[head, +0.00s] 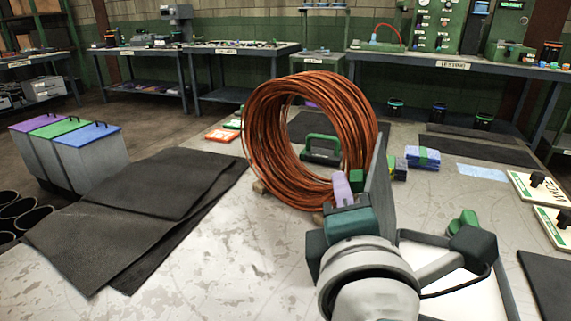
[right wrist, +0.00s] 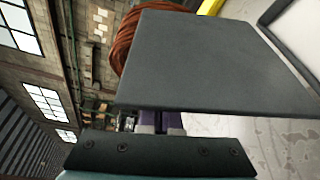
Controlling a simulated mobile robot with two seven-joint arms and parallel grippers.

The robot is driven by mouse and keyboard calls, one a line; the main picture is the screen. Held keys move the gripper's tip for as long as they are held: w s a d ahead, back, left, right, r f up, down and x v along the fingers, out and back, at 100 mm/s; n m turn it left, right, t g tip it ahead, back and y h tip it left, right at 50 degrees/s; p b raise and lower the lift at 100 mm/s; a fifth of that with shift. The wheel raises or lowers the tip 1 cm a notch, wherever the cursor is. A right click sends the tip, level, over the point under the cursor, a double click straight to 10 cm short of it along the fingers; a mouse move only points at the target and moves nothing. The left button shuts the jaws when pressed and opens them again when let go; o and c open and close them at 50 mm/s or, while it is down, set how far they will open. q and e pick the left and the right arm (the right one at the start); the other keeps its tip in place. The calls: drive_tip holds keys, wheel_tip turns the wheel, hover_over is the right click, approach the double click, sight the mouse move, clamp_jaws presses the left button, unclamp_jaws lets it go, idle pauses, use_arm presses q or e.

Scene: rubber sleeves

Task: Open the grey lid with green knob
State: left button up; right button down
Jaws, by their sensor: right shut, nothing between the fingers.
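The grey lid (head: 379,180) stands steeply raised, seen almost edge-on in the head view. In the right wrist view the lid (right wrist: 215,60) is a wide flat dark grey panel in front of the fingers. My right gripper (head: 342,188) has purple fingers, shut and empty, close beside the lid's left side. In the right wrist view the fingers (right wrist: 160,122) show just below the panel's edge; I cannot tell whether they touch. No knob is clearly seen on the lid. A green knob-like piece (head: 463,222) shows to the right, partly hidden. My left gripper is not in view.
A large copper wire coil (head: 262,140) stands directly behind my right gripper. A pale grey-framed opening (head: 470,290) lies right of my wrist. Black mats (head: 150,185) lie at the left. White panels with black knobs (head: 540,188) lie at the right. The front-left tabletop is clear.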

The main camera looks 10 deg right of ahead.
sight(368, 184)
drive_tip(key=shift+s+d+r+m, duration=0.3)
drive_tip(key=shift+s+d+r, duration=0.15)
drive_tip(key=shift+d, duration=0.15)
drive_tip(key=shift+s+d+r+m, duration=0.3)
drive_tip(key=shift+s+d+r, duration=0.1)
drive_tip(key=shift+d, duration=0.15)
drive_tip(key=shift+f, duration=0.1)
drive_tip(key=shift+w, duration=0.15)
